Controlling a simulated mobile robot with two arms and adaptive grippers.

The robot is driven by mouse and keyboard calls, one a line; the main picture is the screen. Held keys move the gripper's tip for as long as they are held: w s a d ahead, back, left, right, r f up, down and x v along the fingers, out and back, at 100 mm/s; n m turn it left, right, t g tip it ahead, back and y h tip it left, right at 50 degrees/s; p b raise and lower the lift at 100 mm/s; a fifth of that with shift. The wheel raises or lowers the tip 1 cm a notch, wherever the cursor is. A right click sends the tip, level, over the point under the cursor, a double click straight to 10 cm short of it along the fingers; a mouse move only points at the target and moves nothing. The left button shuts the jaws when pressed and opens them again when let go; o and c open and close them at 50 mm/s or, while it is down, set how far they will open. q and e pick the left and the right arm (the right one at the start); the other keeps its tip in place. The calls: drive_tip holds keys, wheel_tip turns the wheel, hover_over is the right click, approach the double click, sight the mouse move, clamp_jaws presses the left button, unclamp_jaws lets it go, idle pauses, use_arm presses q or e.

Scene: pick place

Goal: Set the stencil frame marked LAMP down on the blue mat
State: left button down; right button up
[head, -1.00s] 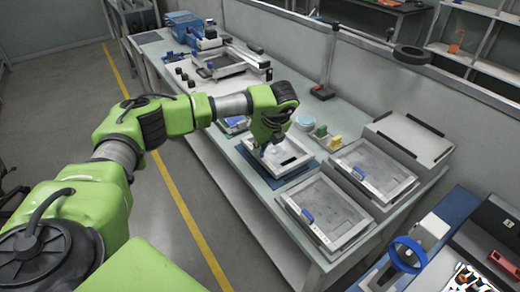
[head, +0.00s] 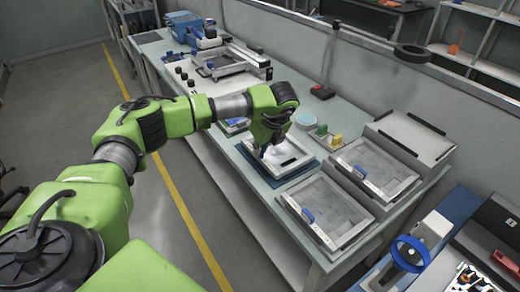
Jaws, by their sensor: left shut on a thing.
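A white stencil frame (head: 287,164) lies over the blue mat (head: 303,171) in the middle of the bench, with the mat's blue edge showing around it. My left gripper (head: 268,150) is at the frame's left side and shut on it, though the arm's wrist hides part of the grip. The frame looks level and at or very near the mat; I cannot tell if it touches. Its marking is too small to read. Two more stencil frames, a front one (head: 345,240) and a right one (head: 398,190), lie on the bench. My right gripper is not in view.
A grey stand (head: 425,140) is at the bench's right. A printing device (head: 228,62) stands farther back.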

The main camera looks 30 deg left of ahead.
use_arm(q)
drive_tip(key=shift+f+b, duration=0.4)
drive_tip(key=shift+b, duration=0.05)
idle(0.4)
drive_tip(key=c, duration=2)
unclamp_jaws()
drive_tip(key=shift+c, duration=0.2)
drive_tip(key=c, duration=0.4)
drive_tip(key=shift+r+p, duration=1.75)
drive_tip(key=shift+r, duration=1.8)
drive_tip(key=shift+s+f, duration=0.1)
